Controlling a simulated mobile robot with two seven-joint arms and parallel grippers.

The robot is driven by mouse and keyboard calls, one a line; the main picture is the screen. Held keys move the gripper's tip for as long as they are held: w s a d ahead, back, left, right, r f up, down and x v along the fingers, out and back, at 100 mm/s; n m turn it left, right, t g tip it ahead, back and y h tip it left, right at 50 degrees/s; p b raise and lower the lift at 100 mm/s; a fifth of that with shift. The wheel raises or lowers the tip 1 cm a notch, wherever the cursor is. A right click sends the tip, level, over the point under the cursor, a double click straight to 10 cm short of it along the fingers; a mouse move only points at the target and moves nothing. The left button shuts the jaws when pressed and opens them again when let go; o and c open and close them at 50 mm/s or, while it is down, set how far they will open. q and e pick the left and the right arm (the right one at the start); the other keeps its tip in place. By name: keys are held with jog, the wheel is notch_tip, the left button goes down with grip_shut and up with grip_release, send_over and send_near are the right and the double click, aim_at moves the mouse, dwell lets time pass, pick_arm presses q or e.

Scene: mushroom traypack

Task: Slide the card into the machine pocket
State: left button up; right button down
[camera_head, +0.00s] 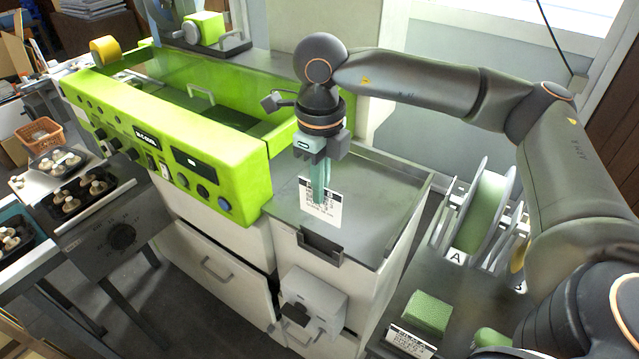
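The white card (327,211) with black printed text hangs upright and slightly tilted below my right gripper (320,196). The teal fingers are shut on its upper part and cover some of it. The machine pocket (319,246) is a dark holder on the front edge of the metal-topped cabinet. The card's lower edge appears just above and behind the pocket's opening in this view; I cannot tell whether they touch. My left gripper is not in view.
The green machine (212,150) with knobs stands left of the cabinet top (380,205). Black trays of mushrooms (72,200) lie at the far left. At the right are a film reel (482,210), a green block (427,312) and another printed card (409,342).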

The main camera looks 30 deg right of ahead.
aim_at(320, 218)
jog(key=shift+f+b, duration=1.3)
jog(key=shift+f, duration=0.8)
jog(key=shift+f+b, duration=0.75)
jog(key=shift+f, duration=0.5)
jog(key=shift+f+b, duration=0.85)
jog(key=shift+f, duration=0.2)
jog(key=shift+f+b, duration=0.6)
jog(key=shift+f, duration=0.25)
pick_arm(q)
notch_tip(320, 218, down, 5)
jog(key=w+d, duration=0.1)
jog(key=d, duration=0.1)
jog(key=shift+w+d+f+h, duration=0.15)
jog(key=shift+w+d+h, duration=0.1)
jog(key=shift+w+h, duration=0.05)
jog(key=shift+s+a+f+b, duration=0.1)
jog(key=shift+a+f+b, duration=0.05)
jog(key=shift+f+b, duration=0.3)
pick_arm(e)
jog(key=shift+f, duration=0.25)
